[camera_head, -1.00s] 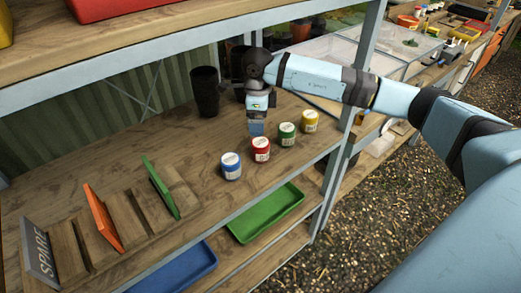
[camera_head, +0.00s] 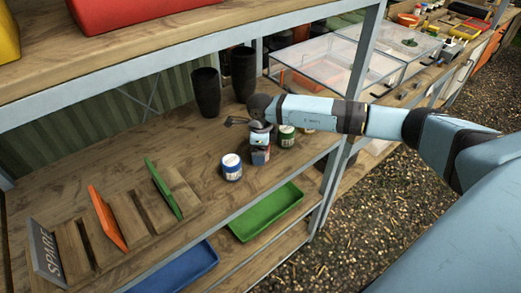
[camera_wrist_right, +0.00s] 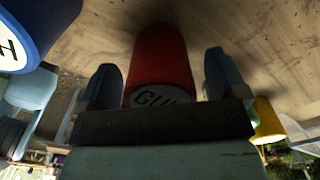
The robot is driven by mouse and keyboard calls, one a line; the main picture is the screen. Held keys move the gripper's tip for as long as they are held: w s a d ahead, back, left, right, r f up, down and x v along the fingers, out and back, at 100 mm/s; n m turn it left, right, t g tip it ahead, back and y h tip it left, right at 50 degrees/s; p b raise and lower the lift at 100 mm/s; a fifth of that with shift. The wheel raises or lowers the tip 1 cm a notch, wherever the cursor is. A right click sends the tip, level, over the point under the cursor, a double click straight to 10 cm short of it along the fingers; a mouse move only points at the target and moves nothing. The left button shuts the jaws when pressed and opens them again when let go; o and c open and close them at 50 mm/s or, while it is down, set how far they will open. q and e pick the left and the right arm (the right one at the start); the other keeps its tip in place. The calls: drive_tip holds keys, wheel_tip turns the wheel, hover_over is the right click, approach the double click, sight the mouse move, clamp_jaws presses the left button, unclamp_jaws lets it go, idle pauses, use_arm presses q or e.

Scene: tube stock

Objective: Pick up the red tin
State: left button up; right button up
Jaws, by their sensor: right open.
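The red tin (camera_wrist_right: 162,62) fills the middle of the right wrist view, with part of its white label showing. It is between the two open fingers of my right gripper (camera_wrist_right: 163,82), with a narrow gap visible on each side. In the head view my right gripper (camera_head: 260,146) is right at the red tin (camera_head: 260,159) and hides most of it. The tin stands on the wooden shelf (camera_head: 200,140). My left gripper is not in view.
The blue tin (camera_head: 231,167) stands close on the left, the green tin (camera_head: 286,137) close on the right. The yellow tin (camera_wrist_right: 267,120) is farther right. Two black pots (camera_head: 206,92) stand behind. Slanted dividers (camera_head: 105,218) occupy the left.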

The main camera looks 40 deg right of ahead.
drive_tip(key=c, duration=1.1)
drive_tip(key=shift+r, duration=0.15)
